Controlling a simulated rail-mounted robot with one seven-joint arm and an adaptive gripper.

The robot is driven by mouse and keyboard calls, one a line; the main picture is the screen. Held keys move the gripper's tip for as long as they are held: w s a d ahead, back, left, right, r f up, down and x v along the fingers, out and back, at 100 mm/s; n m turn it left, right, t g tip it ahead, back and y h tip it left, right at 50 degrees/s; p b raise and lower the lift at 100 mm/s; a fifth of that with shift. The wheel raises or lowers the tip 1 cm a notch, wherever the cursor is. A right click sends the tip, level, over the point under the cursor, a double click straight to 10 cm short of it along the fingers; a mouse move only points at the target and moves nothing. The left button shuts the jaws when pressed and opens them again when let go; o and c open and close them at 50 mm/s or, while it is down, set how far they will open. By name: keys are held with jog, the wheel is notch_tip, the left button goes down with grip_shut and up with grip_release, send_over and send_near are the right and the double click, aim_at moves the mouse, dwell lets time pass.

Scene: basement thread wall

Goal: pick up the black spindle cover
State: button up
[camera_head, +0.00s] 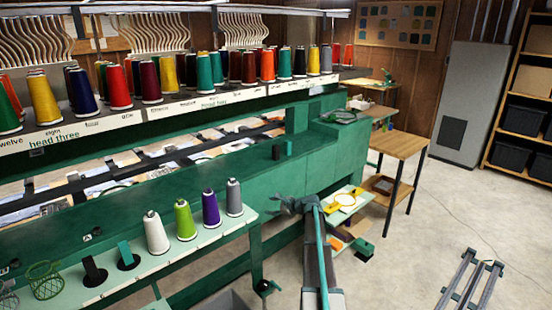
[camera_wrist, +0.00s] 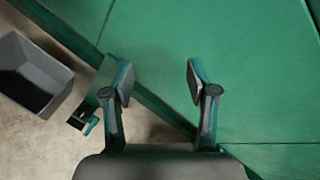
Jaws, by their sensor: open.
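On the pale green shelf at lower left of the head view stand a black upright piece on a dark round base (camera_head: 94,271) and a green upright piece on a black base (camera_head: 127,257). A small black cylinder (camera_head: 276,152) stands on the green machine beam. I cannot tell which of these black things is the spindle cover. My gripper (camera_head: 292,205) is in front of the machine, right of the shelf and apart from these pieces. In the wrist view my gripper (camera_wrist: 160,82) is open and empty, over green panels; none of these candidates clearly shows there.
White, green, purple and grey thread cones (camera_head: 184,219) stand on the shelf beside the black pieces. A wire basket (camera_head: 45,281) is at its left end. A grey bin (camera_wrist: 34,75) is on the floor. A wooden table (camera_head: 398,145) stands at right; open floor lies before it.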

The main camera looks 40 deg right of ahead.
aim_at(278, 152)
jog(key=w+d+r+m+t+h, duration=0.1)
jog(key=w+d+r+m+t, duration=0.15)
jog(key=d+r+m, duration=0.4)
jog(key=w+d+r+m+t+h, duration=0.1)
jog(key=d+r+m+t, duration=0.25)
jog(key=d+r, duration=0.55)
jog(key=shift+g, duration=0.4)
jog(key=w, duration=0.2)
jog(key=w+a+r+p, duration=0.1)
jog(key=w, duration=0.1)
jog(key=w+a+r, duration=0.1)
jog(key=w, duration=0.1)
jog(key=shift+w+a+p, duration=0.1)
jog(key=shift+a+p, duration=0.05)
jog(key=shift+p, duration=0.25)
jog(key=w+p, duration=0.2)
jog(key=w, duration=0.2)
jog(key=shift+w+a, duration=0.1)
jog(key=shift+w, duration=0.35)
jog(key=c, duration=0.9)
